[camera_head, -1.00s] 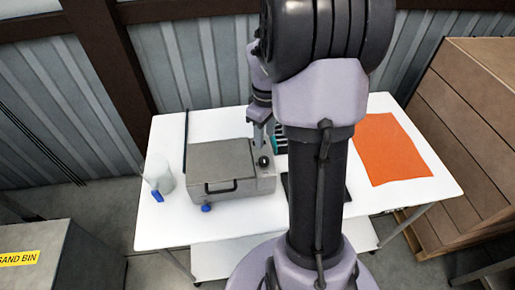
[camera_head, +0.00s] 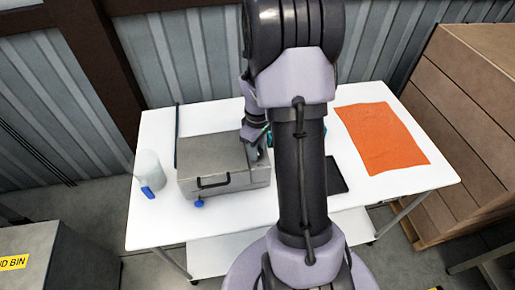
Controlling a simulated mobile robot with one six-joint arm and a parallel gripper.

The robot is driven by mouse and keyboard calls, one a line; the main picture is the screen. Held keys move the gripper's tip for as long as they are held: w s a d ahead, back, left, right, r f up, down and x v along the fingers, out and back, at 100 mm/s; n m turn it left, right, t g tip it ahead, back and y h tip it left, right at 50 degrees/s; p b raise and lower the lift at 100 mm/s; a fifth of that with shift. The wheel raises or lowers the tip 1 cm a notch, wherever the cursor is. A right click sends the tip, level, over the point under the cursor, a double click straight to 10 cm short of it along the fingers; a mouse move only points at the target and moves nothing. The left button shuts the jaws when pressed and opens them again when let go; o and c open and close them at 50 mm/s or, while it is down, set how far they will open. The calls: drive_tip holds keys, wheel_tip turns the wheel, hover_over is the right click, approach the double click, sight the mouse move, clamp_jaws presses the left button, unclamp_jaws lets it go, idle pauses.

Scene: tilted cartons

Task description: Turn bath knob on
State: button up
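The bath is a grey metal box (camera_head: 212,154) with a lid and a dark front handle (camera_head: 214,182), standing on the white table. A blue tap (camera_head: 198,203) sticks out low at its front. My gripper (camera_head: 257,152) points down at the strip on the right of the bath's lid, where the round black knob is. The knob is hidden behind my gripper now. The fingertips are small and dark here, so I cannot tell whether they are apart, shut, or touching the knob.
A pale bottle with a blue part (camera_head: 149,172) stands left of the bath. An orange cloth (camera_head: 382,137) lies on the right of the white table (camera_head: 165,225). A flat black item (camera_head: 335,174) lies beside my arm. Wooden crates (camera_head: 465,105) stand right, a grey bin (camera_head: 50,262) left.

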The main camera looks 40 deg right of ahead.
clamp_jaws()
drive_tip(key=m+b, duration=0.1)
drive_tip(key=m, duration=0.2)
drive_tip(key=m+b, duration=0.1)
drive_tip(key=m, duration=0.3)
drive_tip(key=shift+m, duration=0.4)
drive_tip(key=m+b, duration=0.1)
drive_tip(key=m, duration=0.3)
drive_tip(key=shift+m, duration=0.3)
drive_tip(key=m+b, duration=0.1)
drive_tip(key=m, duration=0.3)
drive_tip(key=shift+m+b, duration=0.3)
